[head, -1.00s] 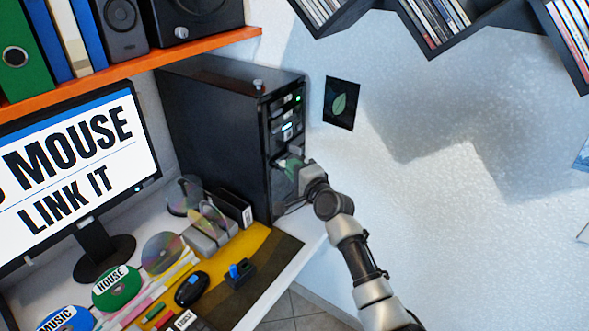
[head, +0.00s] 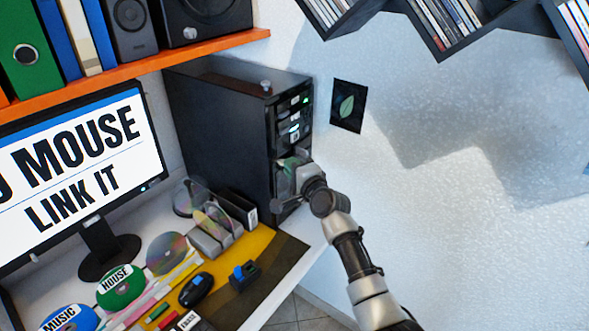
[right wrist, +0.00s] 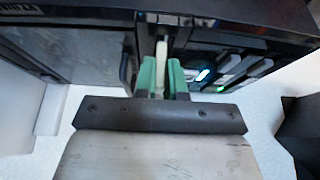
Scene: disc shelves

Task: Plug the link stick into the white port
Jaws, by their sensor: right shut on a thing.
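My right gripper (head: 291,163) is at the front of the black computer tower (head: 215,135). In the right wrist view the gripper (right wrist: 161,72) has its green fingers shut on a slim pale stick (right wrist: 161,54), which looks like the link stick. The stick points at the tower's front, close to its panel edge. I cannot tell whether its tip is inside a slot. A white-lit slot (right wrist: 203,75) shows to the right of the fingers on the front panel. I cannot tell which slot is the white port. My left gripper is not in view.
The monitor (head: 75,165) reads "MOUSE" and "LINK IT". The desk holds a mouse (head: 195,290), a dark holder with a blue piece (head: 244,274), and several discs. An orange shelf (head: 150,63) hangs above.

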